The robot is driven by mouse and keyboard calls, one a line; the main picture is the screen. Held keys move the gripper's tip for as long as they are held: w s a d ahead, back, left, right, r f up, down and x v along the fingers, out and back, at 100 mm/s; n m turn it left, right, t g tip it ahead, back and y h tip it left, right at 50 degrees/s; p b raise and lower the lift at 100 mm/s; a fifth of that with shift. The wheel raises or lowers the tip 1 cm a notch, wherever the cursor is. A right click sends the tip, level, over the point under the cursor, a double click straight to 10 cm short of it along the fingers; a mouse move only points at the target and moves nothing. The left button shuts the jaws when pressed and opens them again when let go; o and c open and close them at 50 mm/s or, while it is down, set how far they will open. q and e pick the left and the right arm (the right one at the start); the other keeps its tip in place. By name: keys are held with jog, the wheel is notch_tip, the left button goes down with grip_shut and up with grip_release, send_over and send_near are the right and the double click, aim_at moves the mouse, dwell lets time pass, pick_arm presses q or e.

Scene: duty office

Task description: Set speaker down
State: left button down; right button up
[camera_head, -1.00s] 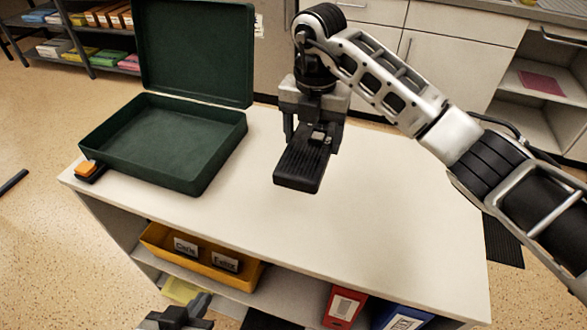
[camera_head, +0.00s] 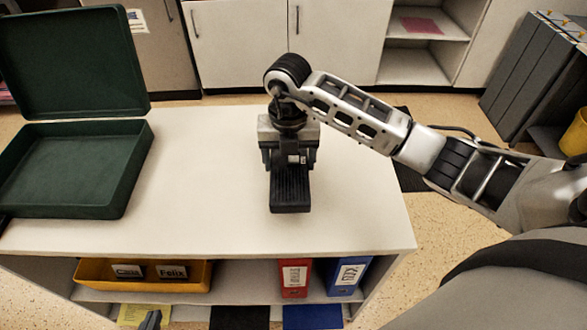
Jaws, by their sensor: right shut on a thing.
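The speaker (camera_head: 290,193) is a flat, dark, ribbed block over the middle of the white counter top (camera_head: 210,180). My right gripper (camera_head: 289,160) points down and is shut on the speaker's far end. The speaker's near end sticks out toward me. I cannot tell whether its underside touches the counter. Only a small grey tip of my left gripper (camera_head: 150,320) shows at the bottom edge, low in front of the counter; its jaws cannot be made out.
An open dark green case (camera_head: 132,165) stands on the counter's left, lid up. The counter is clear on both sides of the speaker. Below are a yellow tray (camera_head: 140,285), a red binder (camera_head: 295,279) and a blue binder (camera_head: 347,277). Cabinets (camera_head: 240,50) stand behind.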

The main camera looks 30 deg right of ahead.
aim_at(294, 173)
jog(key=f, duration=0.3)
jog(key=shift+s+d+f, duration=0.15)
jog(key=shift+s+d, duration=0.05)
jog(key=shift+d, duration=0.2)
jog(key=shift+f, duration=0.35)
jog(key=shift+f, duration=0.2)
jog(key=o, duration=1.4)
notch_tip(294, 173, up, 12)
jog(key=shift+r, duration=0.2)
